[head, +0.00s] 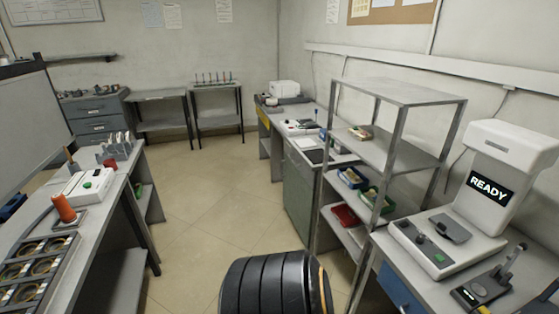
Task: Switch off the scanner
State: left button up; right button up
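A white upright machine (508,170) stands on the bench at the right. It appears to be the scanner, though no name on it can be read. Its tilted black display (488,187) is lit and reads READY. Its low base has a dark plate (450,228) and a grey front strip with small dark controls (420,239) and a green button or light (440,257). The position of any power switch is too small to tell. Neither of my grippers is in view.
A grey device with a lever (493,285) stands in front of the machine. An open shelf rack (402,92) with small bins stands left of it. The left bench holds a white box with a green button (85,186).

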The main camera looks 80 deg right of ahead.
aim_at(404, 225)
jog(key=z, duration=4)
